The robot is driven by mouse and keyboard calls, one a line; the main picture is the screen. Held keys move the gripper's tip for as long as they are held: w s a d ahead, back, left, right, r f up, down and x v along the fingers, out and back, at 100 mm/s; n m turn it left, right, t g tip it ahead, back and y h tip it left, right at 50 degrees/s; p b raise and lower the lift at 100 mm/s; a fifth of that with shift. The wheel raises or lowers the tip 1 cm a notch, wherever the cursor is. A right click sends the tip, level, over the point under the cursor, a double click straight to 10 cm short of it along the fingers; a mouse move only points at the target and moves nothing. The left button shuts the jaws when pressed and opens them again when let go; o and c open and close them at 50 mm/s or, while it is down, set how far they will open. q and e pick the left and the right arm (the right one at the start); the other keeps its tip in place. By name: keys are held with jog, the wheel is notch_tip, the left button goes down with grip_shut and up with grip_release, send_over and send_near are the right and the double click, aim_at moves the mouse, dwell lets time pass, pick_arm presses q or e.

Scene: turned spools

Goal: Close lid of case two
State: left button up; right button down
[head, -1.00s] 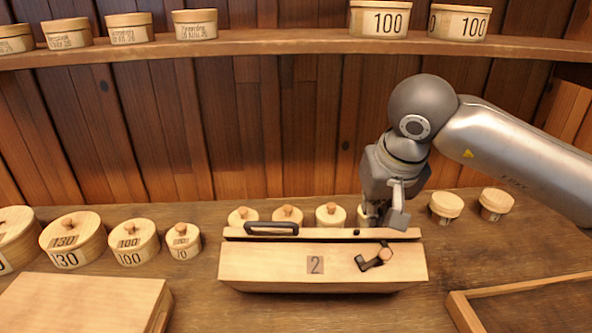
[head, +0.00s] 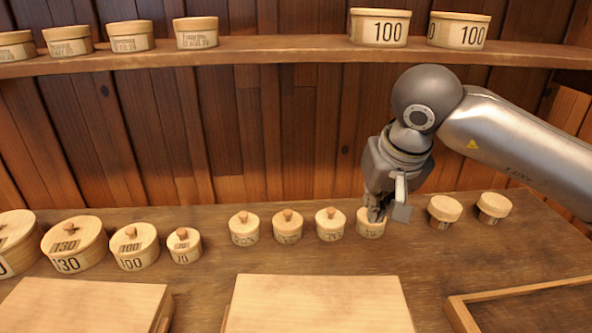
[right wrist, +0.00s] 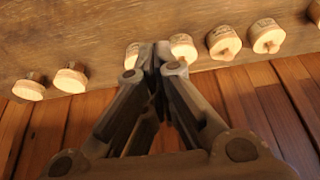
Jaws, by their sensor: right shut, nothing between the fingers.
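The case (head: 318,303) in the middle of the bench front, which bore the label 2 in the earlier head view, now shows a flat, plain wooden top. Its lid lies down and looks closed; its front is cut off by the lower edge. My right gripper (head: 380,212) is shut and empty, behind the case and apart from its lid. Its fingertips are in front of or over a small round lidded box (head: 370,229); I cannot tell if they touch it. The shut fingers also show in the right wrist view (right wrist: 157,58). My left gripper is not in view.
Several round boxes, such as one marked 100 (head: 134,246), stand in a row behind the case. Another flat wooden case (head: 85,303) lies at left, and a framed tray (head: 530,306) at right. A shelf (head: 280,49) with boxes runs above.

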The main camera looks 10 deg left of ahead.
notch_tip(320, 180, up, 6)
jog(key=p, duration=0.4)
jog(key=shift+r, duration=0.2)
